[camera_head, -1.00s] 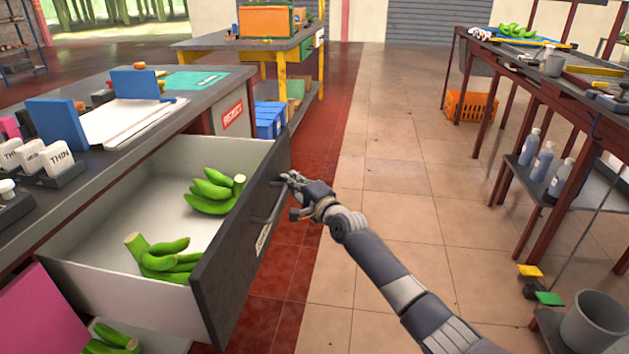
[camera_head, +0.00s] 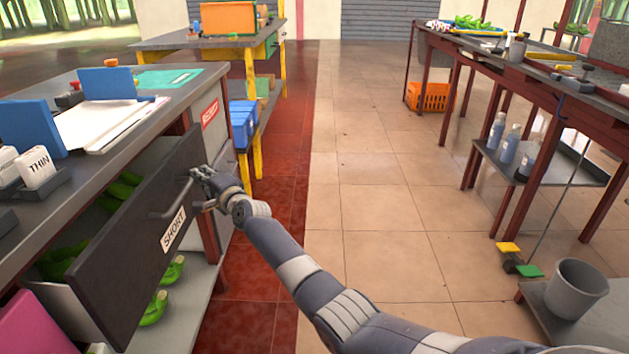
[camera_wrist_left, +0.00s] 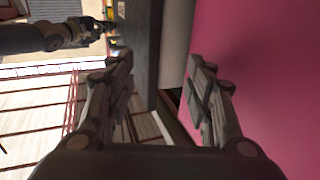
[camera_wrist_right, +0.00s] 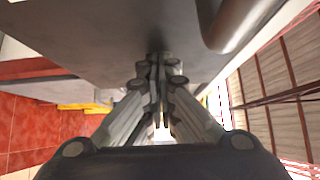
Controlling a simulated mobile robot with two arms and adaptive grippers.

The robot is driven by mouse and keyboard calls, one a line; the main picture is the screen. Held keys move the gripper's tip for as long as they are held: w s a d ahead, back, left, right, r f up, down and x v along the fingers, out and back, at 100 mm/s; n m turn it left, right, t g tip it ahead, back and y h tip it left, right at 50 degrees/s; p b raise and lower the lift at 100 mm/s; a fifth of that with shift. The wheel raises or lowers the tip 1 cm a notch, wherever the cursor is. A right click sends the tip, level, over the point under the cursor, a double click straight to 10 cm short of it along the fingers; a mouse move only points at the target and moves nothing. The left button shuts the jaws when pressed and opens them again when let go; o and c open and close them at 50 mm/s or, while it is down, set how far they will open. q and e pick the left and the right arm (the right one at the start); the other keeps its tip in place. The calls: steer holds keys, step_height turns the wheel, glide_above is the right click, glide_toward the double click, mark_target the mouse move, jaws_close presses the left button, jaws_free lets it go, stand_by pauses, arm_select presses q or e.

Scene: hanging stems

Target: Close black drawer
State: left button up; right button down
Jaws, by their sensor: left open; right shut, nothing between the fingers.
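The black drawer (camera_head: 130,245) with a "SHORT" label (camera_head: 173,230) is in the left of the head view. It is still partly out from the workbench, with green bananas (camera_head: 118,190) inside. Its bar handle (camera_head: 172,200) is on the front. My right gripper (camera_head: 200,176) is shut and empty, its tips at the drawer front near the handle's far end. In the right wrist view the shut fingers (camera_wrist_right: 160,62) meet the dark front beside the handle (camera_wrist_right: 225,25). My left gripper (camera_wrist_left: 160,85) is open near the drawer front's edge (camera_wrist_left: 143,50) and a pink panel (camera_wrist_left: 270,70).
A shelf (camera_head: 205,285) below the drawer holds more bananas (camera_head: 153,308). The bench top carries blue blocks (camera_head: 28,128) and papers (camera_head: 100,122). A grey bin (camera_head: 575,290) stands at the right. The tiled floor (camera_head: 370,220) between the benches is clear.

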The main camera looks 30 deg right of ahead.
mark_target(184, 173)
steer(key=w+a, duration=0.1)
steer(key=a+b, duration=0.1)
steer(key=w+a+b, duration=0.1)
steer(key=a, duration=0.1)
steer(key=shift+w, duration=0.3)
steer(key=shift+a, duration=0.1)
arm_select(q)
step_height(184, 173, up, 11)
steer(key=s+t+h, duration=0.2)
steer(key=t, duration=0.4)
steer(key=shift+s+d+f, duration=0.15)
steer(key=shift+s+d, duration=0.15)
steer(key=shift+s, duration=0.05)
arm_select(e)
steer(key=shift+r, duration=0.1)
